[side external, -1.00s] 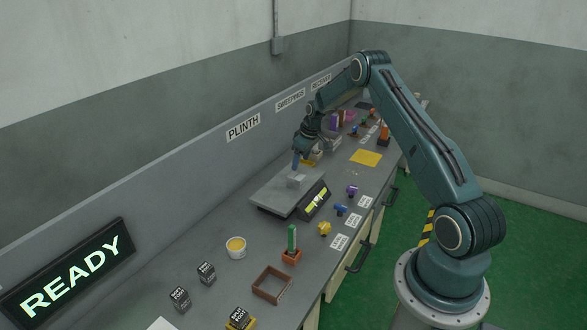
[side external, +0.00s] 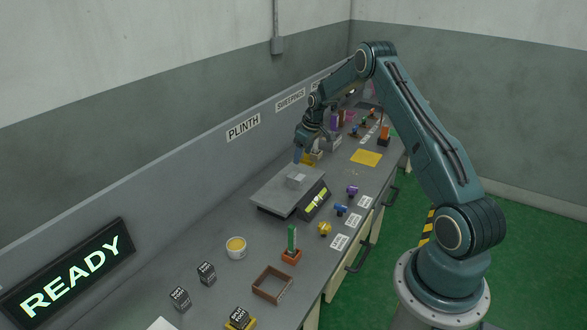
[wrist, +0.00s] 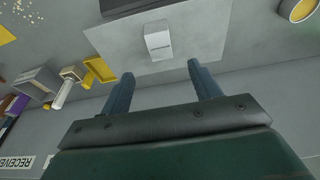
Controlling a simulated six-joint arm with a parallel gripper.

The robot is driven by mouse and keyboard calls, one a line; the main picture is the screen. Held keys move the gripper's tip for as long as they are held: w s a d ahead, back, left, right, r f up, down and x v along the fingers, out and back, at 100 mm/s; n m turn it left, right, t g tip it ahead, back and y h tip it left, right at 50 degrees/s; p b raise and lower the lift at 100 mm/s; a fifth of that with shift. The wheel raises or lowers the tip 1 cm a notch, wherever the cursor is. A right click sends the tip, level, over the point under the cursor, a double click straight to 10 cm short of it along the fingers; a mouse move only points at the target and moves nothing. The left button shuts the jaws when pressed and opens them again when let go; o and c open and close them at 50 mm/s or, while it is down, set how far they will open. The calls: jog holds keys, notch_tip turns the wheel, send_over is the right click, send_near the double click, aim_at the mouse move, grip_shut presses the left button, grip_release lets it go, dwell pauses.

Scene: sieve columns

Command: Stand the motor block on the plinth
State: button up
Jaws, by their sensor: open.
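A small grey block, which looks like the motor block (side external: 296,181), rests on the flat grey top of the plinth (side external: 272,195), below the PLINTH sign. In the wrist view the block (wrist: 158,42) shows pale on the plinth's plate (wrist: 195,35), away from the plate's edges. I cannot tell which of its faces is down. My gripper (side external: 300,156) is above the block, open and empty. In the wrist view its fingers (wrist: 160,72) are spread apart, with the block beyond their tips and clear of both.
A lit display (side external: 314,201) fronts the plinth. Blue (side external: 341,210), purple (side external: 352,190) and yellow (side external: 324,228) small parts lie to its right. A cup (side external: 236,247), a brown frame (side external: 272,284) and dark labelled cubes stand nearer. A yellow mat (side external: 366,158) lies bare farther along.

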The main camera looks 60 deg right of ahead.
jog(key=s+a+r+t, duration=0.1)
jog(key=s+a+r, duration=0.3)
jog(key=a+r, duration=0.8)
jog(key=s+a+r, duration=0.3)
jog(key=a+r, duration=0.7)
jog(key=r, duration=0.3)
jog(key=s+a+r+t, duration=0.1)
jog(key=s+a+r, duration=0.2)
jog(key=s+a, duration=0.25)
jog(key=s+a+r, duration=0.3)
jog(key=s+a, duration=0.1)
jog(key=s, duration=0.3)
jog(key=s+a+f, duration=0.1)
jog(key=s+a, duration=0.1)
jog(key=s, duration=0.4)
jog(key=s+a+f, duration=0.1)
jog(key=s+a, duration=0.1)
jog(key=s, duration=0.4)
jog(key=shift+s+a+f+t, duration=0.2)
jog(key=shift+s+f+t, duration=0.15)
jog(key=shift+s+t, duration=0.05)
